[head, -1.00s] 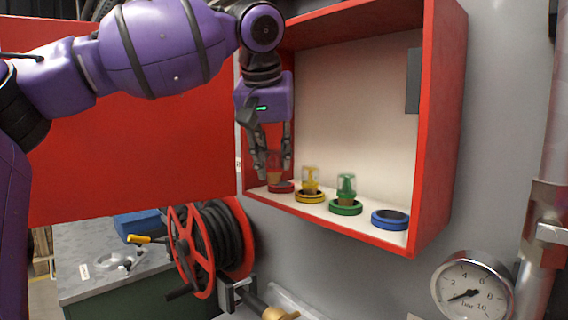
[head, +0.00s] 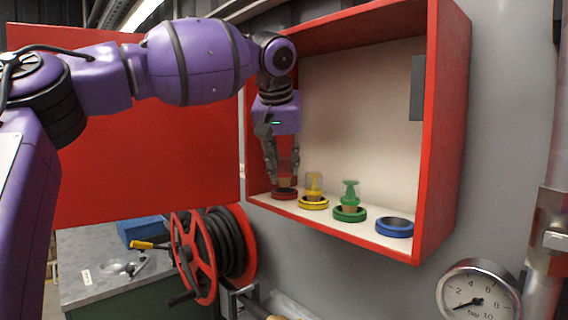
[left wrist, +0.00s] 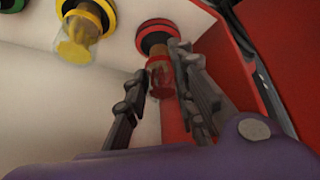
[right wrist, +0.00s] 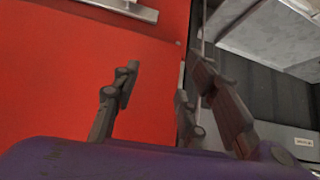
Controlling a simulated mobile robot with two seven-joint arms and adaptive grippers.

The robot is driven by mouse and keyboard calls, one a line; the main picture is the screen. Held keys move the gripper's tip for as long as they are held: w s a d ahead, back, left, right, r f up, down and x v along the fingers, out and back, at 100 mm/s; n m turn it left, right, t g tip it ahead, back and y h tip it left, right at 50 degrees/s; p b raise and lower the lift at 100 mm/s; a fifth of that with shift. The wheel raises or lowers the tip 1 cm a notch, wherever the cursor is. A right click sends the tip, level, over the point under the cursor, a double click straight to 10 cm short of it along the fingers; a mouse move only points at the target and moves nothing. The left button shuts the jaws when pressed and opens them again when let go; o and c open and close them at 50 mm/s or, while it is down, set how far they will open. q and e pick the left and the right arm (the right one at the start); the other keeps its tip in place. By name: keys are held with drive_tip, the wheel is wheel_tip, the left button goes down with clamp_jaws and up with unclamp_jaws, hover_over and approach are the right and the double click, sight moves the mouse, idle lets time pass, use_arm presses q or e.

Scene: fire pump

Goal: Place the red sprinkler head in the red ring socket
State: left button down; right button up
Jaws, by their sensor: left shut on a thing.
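The red sprinkler head (head: 287,166) is between the fingers of my left gripper (head: 284,176), which is shut on it. It is upright, with its lower end at the red ring socket (head: 284,195) on the cabinet floor at the left. In the left wrist view the red sprinkler head (left wrist: 161,76) is between the fingertips (left wrist: 163,84), in line with the red ring socket (left wrist: 157,35). I cannot tell how deeply it sits in the ring. My right gripper (right wrist: 163,80) is open and empty beside a red panel, seen only in the right wrist view.
A yellow sprinkler head (head: 314,184) and a green one (head: 350,193) stand in matching rings to the right. The blue ring socket (head: 394,227) is empty. The red cabinet wall (head: 445,130) bounds the right. A hose reel (head: 196,255) hangs below.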

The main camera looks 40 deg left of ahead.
use_arm(q)
drive_tip(key=shift+w+f, duration=0.1)
drive_tip(key=shift+f, duration=0.55)
drive_tip(key=c, duration=1.7)
unclamp_jaws()
drive_tip(key=shift+c, duration=0.2)
drive_tip(key=v, duration=0.8)
drive_tip(key=shift+r, duration=0.4)
drive_tip(key=shift+w, duration=0.15)
